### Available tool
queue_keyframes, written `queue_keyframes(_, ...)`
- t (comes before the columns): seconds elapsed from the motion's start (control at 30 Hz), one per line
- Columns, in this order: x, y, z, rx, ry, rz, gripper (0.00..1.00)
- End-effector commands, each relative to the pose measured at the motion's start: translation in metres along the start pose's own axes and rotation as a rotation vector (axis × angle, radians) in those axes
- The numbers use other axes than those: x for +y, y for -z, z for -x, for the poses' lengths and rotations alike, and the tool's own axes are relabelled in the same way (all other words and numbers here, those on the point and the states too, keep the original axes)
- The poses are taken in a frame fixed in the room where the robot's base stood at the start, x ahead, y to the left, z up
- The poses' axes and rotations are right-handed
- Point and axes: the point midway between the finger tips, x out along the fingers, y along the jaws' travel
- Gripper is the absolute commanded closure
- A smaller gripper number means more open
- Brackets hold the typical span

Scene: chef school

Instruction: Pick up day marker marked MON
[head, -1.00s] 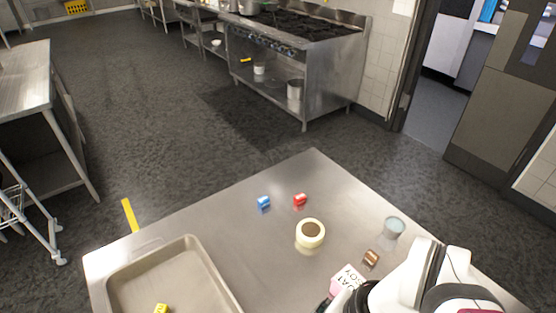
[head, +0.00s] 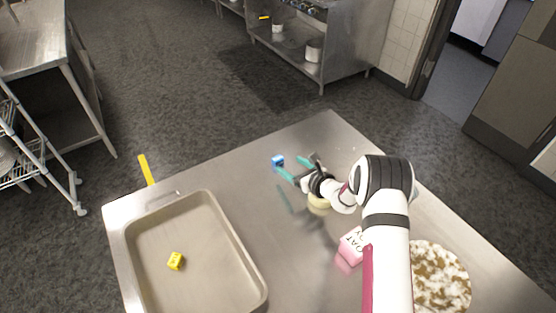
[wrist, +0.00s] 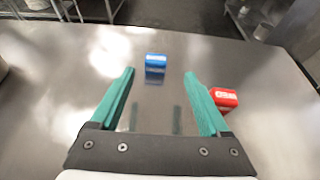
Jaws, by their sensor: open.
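A blue day marker (head: 278,161) stands near the far edge of the table; in the wrist view this blue block (wrist: 155,64) is ahead, between the fingertip lines. A red day marker (wrist: 224,99) sits just outside the right finger in the wrist view and is hidden by my gripper in the head view. A yellow day marker (head: 175,261) lies in the tray. The lettering on the blocks is too small to read surely. My gripper (head: 294,167) is open and empty, its teal fingers (wrist: 160,74) above the table, short of the blue block.
The metal tray (head: 250,298) fills the table's left side. A pink carton (head: 350,252) and a round speckled item (head: 441,280) are at the right.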

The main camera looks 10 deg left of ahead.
Motion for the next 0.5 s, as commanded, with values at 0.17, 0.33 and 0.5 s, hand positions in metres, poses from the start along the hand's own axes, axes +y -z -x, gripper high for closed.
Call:
queue_keyframes(0.17,0.003,0.001,-0.019,0.000,-0.002,0.000,0.20)
queue_keyframes(0.33,0.007,0.001,-0.053,-0.001,-0.002,0.002,0.20)
queue_keyframes(0.5,0.007,0.001,-0.062,0.000,-0.001,0.000,0.20)
